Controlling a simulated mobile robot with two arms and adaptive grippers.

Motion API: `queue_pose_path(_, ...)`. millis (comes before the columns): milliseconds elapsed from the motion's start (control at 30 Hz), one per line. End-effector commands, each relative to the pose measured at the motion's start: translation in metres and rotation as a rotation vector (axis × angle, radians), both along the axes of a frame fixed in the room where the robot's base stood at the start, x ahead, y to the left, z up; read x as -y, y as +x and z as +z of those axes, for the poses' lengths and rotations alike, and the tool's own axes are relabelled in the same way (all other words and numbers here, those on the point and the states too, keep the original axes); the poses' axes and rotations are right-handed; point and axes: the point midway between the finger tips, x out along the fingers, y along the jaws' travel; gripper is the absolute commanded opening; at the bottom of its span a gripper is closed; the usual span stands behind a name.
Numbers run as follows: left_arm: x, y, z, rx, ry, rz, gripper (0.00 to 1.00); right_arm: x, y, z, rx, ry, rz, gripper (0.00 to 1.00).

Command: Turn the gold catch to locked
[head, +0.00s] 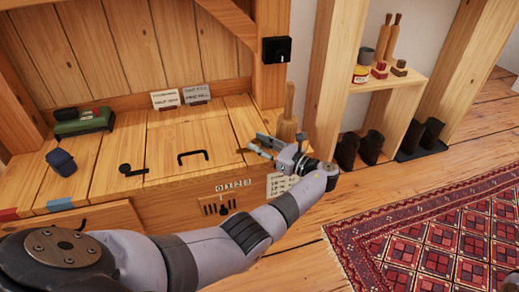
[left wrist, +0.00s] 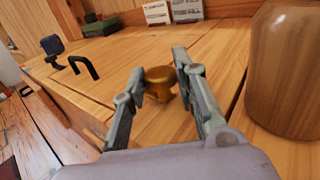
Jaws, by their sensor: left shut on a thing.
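The gold catch (left wrist: 160,82) is a round-topped knob on the wooden chest top, in the middle of the left wrist view. My left gripper (left wrist: 158,75) is shut on it, with one finger on each side. In the head view my left gripper (head: 258,147) is at the right end of the chest top (head: 165,145), and its fingers largely hide the catch. A black catch (head: 130,169) sits on the left part of the lid, left of a black handle (head: 192,156). My right gripper is not seen.
A turned wooden piece (head: 288,120) stands close beside my left gripper; it looms large in the left wrist view (left wrist: 287,75). Two small cards (head: 166,99), a green item (head: 84,123) and a dark blue item (head: 61,161) are on the chest top. A red rug (head: 440,235) lies right.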

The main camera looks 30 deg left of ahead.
Motion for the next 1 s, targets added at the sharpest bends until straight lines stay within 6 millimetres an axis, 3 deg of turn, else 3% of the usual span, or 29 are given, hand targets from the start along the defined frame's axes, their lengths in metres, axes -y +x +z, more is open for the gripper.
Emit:
queue_pose_path(567,-0.0017,0.0005,0.0005,0.001,0.000,0.030,0.00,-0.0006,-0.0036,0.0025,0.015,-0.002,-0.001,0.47)
queue_pose_path(600,-0.0017,0.0005,0.0005,0.001,0.000,0.029,0.30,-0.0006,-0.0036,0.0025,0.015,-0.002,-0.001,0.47)
queue_pose_path(833,-0.0011,0.0006,0.0002,0.000,0.000,0.029,0.45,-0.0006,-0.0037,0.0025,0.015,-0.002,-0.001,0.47)
queue_pose_path(1000,-0.0008,0.0005,0.0000,0.000,0.000,0.028,0.46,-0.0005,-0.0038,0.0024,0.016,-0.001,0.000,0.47)
